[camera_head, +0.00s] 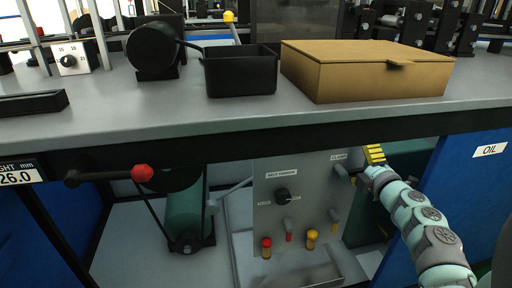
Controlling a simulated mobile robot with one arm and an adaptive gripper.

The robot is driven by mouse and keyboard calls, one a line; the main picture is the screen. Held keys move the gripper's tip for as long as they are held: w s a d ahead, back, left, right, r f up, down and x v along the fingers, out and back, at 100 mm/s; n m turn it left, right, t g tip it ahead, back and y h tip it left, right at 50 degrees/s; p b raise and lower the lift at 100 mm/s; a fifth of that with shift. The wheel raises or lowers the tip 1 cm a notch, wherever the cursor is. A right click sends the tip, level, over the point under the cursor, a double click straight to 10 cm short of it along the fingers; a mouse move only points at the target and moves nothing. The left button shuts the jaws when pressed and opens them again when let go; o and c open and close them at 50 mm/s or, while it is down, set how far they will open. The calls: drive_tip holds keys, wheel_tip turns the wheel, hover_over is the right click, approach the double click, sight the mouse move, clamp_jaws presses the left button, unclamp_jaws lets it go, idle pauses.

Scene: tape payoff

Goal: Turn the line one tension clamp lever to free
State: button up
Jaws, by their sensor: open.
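A grey control panel (270,207) stands under the bench. A small label, apparently reading CLAMP (339,156), is at its upper right. A short pale lever (341,170) sits just below that label. I cannot tell whether it is the line one tension clamp lever, or its exact setting. My gripper (374,154) shows yellow and dark at the end of my arm, just right of the pale lever, below the bench's front edge. It is open and seems to hold nothing. Its fingertips are small and partly hidden, so contact with the lever cannot be told.
The bench edge (230,138) overhangs the panel. The panel carries a black selector knob (282,195), a red knob (266,243) and a yellow knob (311,236). A red-knobbed crank (142,173) juts out left. A cardboard box (362,82) and black bin (240,75) stand on the bench.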

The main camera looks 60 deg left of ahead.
sight(356, 170)
drive_tip(key=r, duration=0.5)
drive_tip(key=shift+w+a, duration=0.1)
drive_tip(key=shift+a, duration=0.3)
drive_tip(key=c, duration=0.3)
drive_tip(key=shift+w+a+r, duration=0.1)
drive_tip(key=shift+a+r, duration=0.05)
drive_tip(key=shift+r, duration=0.05)
drive_tip(key=shift+c, duration=0.2)
drive_tip(key=shift+d, duration=0.25)
drive_tip(key=shift+r, duration=0.1)
